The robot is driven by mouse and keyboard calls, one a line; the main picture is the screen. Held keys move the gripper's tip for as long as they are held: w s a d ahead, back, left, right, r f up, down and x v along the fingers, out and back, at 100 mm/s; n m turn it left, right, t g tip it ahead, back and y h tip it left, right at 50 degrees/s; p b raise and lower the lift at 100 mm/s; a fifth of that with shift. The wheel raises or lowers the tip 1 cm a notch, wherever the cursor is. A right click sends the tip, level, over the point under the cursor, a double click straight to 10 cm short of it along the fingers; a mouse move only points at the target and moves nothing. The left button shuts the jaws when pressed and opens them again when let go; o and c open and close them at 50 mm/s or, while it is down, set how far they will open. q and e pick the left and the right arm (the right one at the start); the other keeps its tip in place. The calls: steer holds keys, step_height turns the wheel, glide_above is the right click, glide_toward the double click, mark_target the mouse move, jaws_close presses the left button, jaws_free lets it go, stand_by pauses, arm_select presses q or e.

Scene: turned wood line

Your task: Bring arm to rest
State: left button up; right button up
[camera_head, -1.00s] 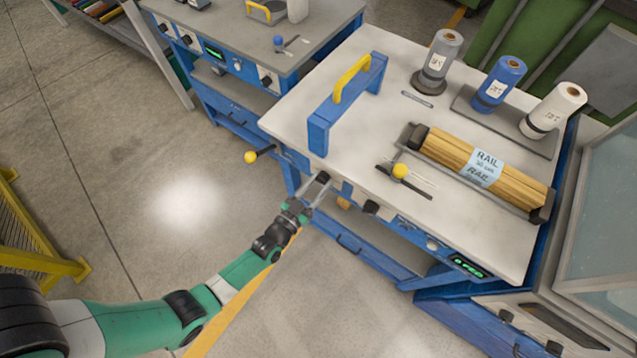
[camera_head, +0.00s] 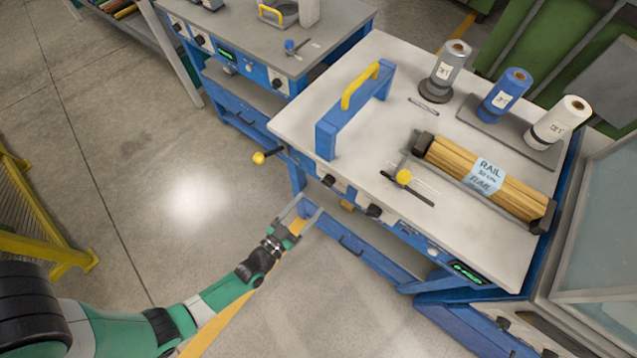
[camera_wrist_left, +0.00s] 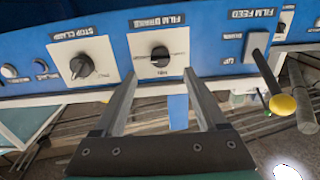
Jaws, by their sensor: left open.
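My left arm, green with black joints, reaches in from the lower left in the head view. Its gripper (camera_head: 307,211) is open and empty, in front of and below the front edge of the wrapping table (camera_head: 400,103). In the left wrist view the two fingers (camera_wrist_left: 157,95) stand apart with nothing between them. Beyond them is the blue control panel with a film brake knob (camera_wrist_left: 160,56), a stop clamp knob (camera_wrist_left: 80,66) and a yellow-tipped film feed lever (camera_wrist_left: 283,104). My right gripper is not in view.
On the table are a bundle of wooden rails (camera_head: 478,175), a blue frame with a yellow handle (camera_head: 350,112) and several film rolls, one blue (camera_head: 505,95). A second workbench (camera_head: 262,50) stands behind. A yellow barrier (camera_head: 50,245) is at left. Open floor lies between.

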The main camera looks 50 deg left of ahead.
arm_select(q)
steer(key=v, duration=0.3)
steer(key=shift+s, duration=0.25)
